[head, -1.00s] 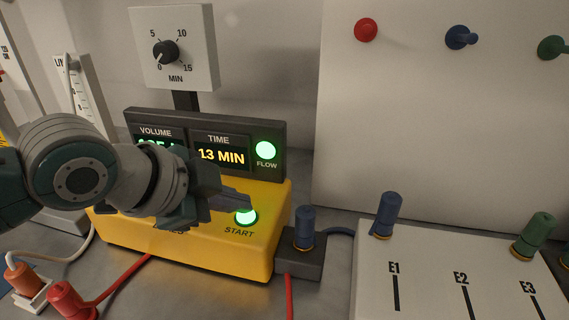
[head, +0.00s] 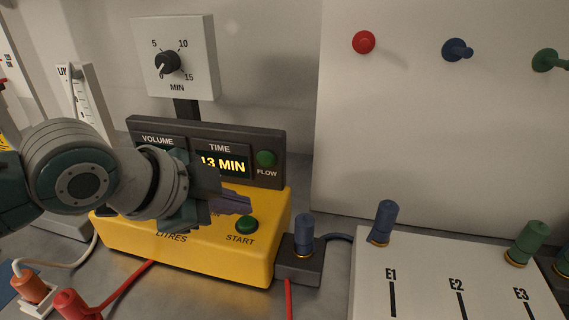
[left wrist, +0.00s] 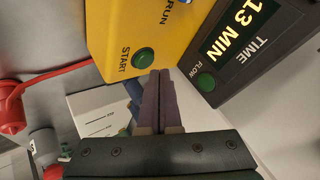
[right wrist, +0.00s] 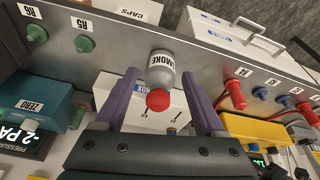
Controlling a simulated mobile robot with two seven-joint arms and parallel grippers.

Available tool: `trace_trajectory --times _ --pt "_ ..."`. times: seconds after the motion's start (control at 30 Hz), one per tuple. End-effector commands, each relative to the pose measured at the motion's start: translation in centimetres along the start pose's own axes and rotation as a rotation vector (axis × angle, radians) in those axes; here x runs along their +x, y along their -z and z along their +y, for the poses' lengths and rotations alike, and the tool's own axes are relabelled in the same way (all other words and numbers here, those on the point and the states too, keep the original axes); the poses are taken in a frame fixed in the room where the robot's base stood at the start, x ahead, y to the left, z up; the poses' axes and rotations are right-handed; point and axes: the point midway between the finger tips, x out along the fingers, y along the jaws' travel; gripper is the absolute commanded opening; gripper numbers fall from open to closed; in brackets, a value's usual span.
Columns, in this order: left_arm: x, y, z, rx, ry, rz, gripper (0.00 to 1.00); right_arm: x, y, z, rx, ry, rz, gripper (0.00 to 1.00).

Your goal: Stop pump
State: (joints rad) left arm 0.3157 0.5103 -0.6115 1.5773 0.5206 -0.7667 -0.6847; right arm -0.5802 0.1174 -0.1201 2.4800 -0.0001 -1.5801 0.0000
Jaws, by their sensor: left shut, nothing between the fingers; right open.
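The yellow pump (head: 190,255) stands on the bench with a dark display panel on top reading TIME 13 MIN. Its START button (head: 247,224) is green and unlit, and the FLOW lamp (head: 265,159) is dark green, unlit. My left gripper (head: 243,205) is shut and empty, just above the pump's top face, left of the START button; it hides the volume reading and most of the RUN label. In the left wrist view its fingers (left wrist: 158,85) point toward the START button (left wrist: 143,58). My right gripper (right wrist: 163,100) is open, with a SMOKE bottle (right wrist: 160,75) showing between its fingers.
A MIN dial box (head: 195,70) stands behind the pump. A dark block with a blue plug (head: 304,235) sits close right of the pump. A white panel marked E1, E2, E3 (head: 430,285) lies farther right. Red plugs and cables lie at front left.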

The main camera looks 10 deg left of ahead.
Motion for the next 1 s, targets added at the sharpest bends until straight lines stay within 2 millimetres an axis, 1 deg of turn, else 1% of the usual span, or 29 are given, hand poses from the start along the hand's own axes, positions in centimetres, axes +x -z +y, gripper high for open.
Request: trace_trajectory --times 0.27,0.37,0.83,0.9,1.0 --pt "0.0 0.0 0.0 0.000 0.000 0.000 0.00 0.0 0.0 0.0 0.000 0.000 0.000 0.72" --pt "-0.2 0.2 -0.2 0.000 0.001 0.000 0.00 -0.3 0.1 0.0 0.000 0.000 0.000 0.72" --pt "-3.3 2.4 -2.5 0.001 0.001 0.000 0.00 -4.7 1.5 0.2 -0.001 -0.001 0.000 0.72" --pt "-3.6 2.6 -2.7 0.001 0.001 0.000 0.00 -5.1 1.6 0.2 -0.002 -0.001 0.000 0.72" --pt "-3.6 2.6 -2.6 0.001 0.001 0.000 0.00 -5.2 1.6 0.2 -0.003 -0.002 0.000 0.72"
